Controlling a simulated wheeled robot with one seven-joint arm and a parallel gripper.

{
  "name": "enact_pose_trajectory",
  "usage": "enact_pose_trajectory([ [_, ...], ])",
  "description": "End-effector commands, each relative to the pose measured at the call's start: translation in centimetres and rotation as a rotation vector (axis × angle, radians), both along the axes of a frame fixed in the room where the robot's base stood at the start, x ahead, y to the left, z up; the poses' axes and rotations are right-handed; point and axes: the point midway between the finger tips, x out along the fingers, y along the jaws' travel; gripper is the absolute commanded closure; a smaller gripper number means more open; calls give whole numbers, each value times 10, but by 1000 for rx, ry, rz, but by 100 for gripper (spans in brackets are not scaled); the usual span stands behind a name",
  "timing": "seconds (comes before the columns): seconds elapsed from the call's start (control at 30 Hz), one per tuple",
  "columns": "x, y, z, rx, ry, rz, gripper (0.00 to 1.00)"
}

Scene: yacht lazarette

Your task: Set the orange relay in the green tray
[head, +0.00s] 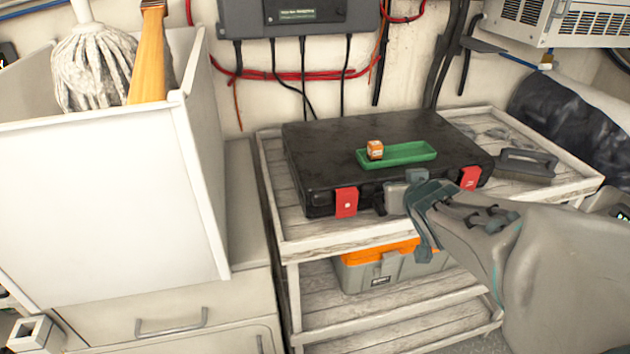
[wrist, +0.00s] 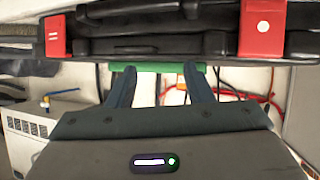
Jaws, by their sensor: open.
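The orange relay (head: 375,150), a small cube with a pale marking, stands in the left end of the green tray (head: 412,154). The long shallow tray lies on top of the closed black case. My gripper (head: 418,182) is at the front edge of the case, to the right of the relay and apart from it. In the wrist view, which looks upside down, the two fingers (wrist: 158,80) are spread with nothing held between them. The green tray edge (wrist: 150,67) shows beyond the fingertips, and a bit of the relay (wrist: 182,86) shows beside the right finger.
The black case (head: 340,145) with red latches lies on a pale wooden shelf unit (head: 285,250). A black-handled brush (head: 527,165) lies to its right. An orange and grey toolbox (head: 385,268) sits below. A tall white bin (head: 100,200) with a mop stands left.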

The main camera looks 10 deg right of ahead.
Motion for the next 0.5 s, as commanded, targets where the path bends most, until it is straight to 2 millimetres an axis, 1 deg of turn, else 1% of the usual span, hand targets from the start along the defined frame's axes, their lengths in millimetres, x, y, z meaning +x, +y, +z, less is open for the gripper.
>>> enact_pose_trajectory([
  [0.17,-23,29,-28,31,243,-47,53],
  [0.27,-44,54,-43,65,394,-37,53],
  [0.3,-53,65,-49,80,455,-25,53],
  [0.37,-68,83,-56,103,547,2,53],
  [0.4,-78,95,-60,120,604,24,53],
  [0.5,-102,122,-66,156,731,81,53],
])
